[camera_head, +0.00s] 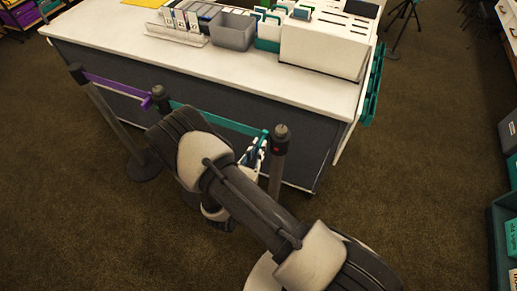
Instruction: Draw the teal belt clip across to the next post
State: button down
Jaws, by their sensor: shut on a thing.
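The teal belt (215,121) runs nearly straight from the head of the middle post (160,95) toward the right post (279,150). Its teal clip end (264,138) is beside the left side of the right post's head; I cannot tell whether they touch. My gripper (254,156) is shut on the teal belt clip, just left of the right post. My arm hides part of the gripper and the lower part of the middle post.
A purple belt (115,88) joins the left post (77,73) to the middle post. A white-topped counter (120,40) with bins and a card rack stands close behind the posts. Teal and grey crates (501,225) line the right edge. Carpet (420,150) is clear between.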

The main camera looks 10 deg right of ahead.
jog(key=c, duration=1.6)
grip_release()
jog(key=v, duration=1.2)
